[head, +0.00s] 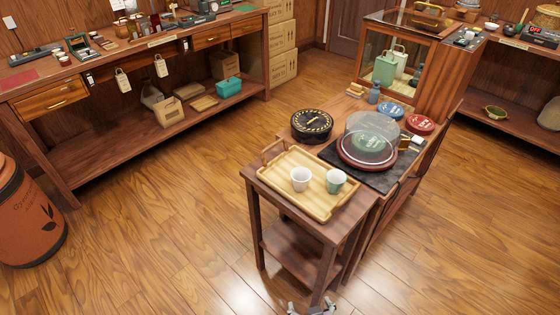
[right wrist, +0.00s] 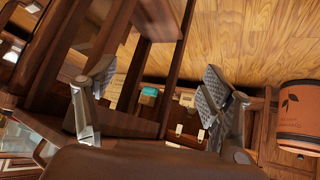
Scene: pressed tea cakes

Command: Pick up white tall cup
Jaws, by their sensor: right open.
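A white cup (head: 300,180) stands upright on the wooden tray (head: 284,203) on the small table, in the head view. A pale green cup (head: 336,182) stands just to its right, apart from it. My right gripper (head: 311,307) shows only by its tips at the bottom edge, in front of and below the tray, well away from both cups. In the right wrist view its two fingers (right wrist: 156,80) are spread wide with nothing between them. No cup shows in that view. My left gripper is not in view.
Behind the tray are a black round tin (head: 312,125), a clear dome (head: 371,137) over a tea cake on a dark slab (head: 379,181), and red and blue tins. Table legs and shelf (head: 290,248) stand near my right gripper. Open floor (head: 170,220) lies to the left.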

